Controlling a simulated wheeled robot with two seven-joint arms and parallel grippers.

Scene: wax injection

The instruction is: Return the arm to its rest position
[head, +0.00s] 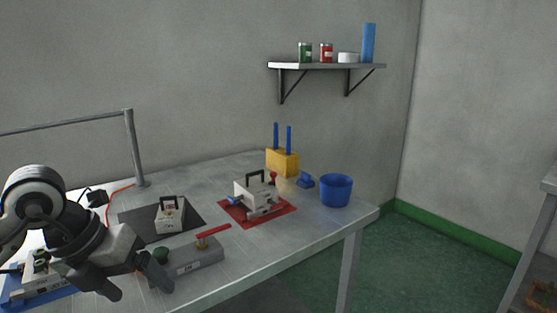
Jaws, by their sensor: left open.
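My left gripper (140,280) is at the lower left in the head view, above the near edge of the table. Its two grey fingers are spread apart with nothing between them. My left arm comes in from the left edge. My right gripper does not show. Just right of the fingers lies a grey block (196,259) with a red lever and a dark green knob (160,254). The finger nearest it overlaps its left end in the picture; I cannot tell whether they touch.
The grey table (270,236) bears a white handled box on a dark mat (146,233), another on a red mat (285,217), a yellow block (283,162) with blue rods, and a blue bucket (336,191). A grey post (135,150) stands behind. A shelf (325,66) is on the wall.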

